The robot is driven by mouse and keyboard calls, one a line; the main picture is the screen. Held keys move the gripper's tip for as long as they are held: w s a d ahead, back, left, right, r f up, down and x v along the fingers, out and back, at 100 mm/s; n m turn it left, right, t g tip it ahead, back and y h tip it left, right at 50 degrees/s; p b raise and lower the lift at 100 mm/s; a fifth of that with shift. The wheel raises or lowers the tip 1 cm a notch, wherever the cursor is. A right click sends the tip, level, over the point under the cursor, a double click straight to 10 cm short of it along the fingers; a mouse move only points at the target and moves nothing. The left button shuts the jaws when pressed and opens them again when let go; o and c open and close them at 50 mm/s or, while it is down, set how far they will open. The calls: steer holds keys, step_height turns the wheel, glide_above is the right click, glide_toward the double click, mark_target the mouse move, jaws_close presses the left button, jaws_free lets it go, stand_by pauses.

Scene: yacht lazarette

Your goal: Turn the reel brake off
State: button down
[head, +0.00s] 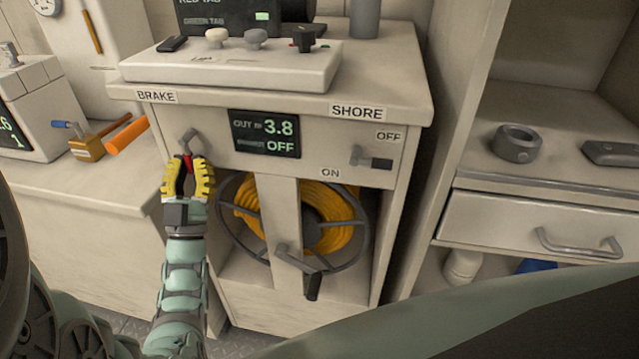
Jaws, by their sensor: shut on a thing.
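The brake lever (187,141) is a grey handle with a red grip, below the BRAKE label (156,97) on the left of the cabinet front. My gripper (188,163) has yellow fingers and is shut on the lever's red end, which points down. The fingers hide part of the grip. The reel (362,232) with yellow cable sits in the opening below, its dark crank handle (312,284) hanging in front. The display (264,135) reads 3.8 on top and OFF below; the small word beside OFF is too blurred to read.
A SHORE switch (375,162) with OFF and ON labels is on the cabinet's right. A control box (232,70) with knobs stands on top. An orange-handled tool (127,134) lies on the left bench. A ring (516,143) lies on the right shelf above a drawer (540,227).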

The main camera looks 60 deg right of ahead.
steer(key=shift+r, duration=0.25)
steer(key=c, duration=0.9)
jaws_free()
steer(key=shift+w+d, duration=0.1)
steer(key=shift+f, duration=0.1)
steer(key=shift+v, duration=6.05)
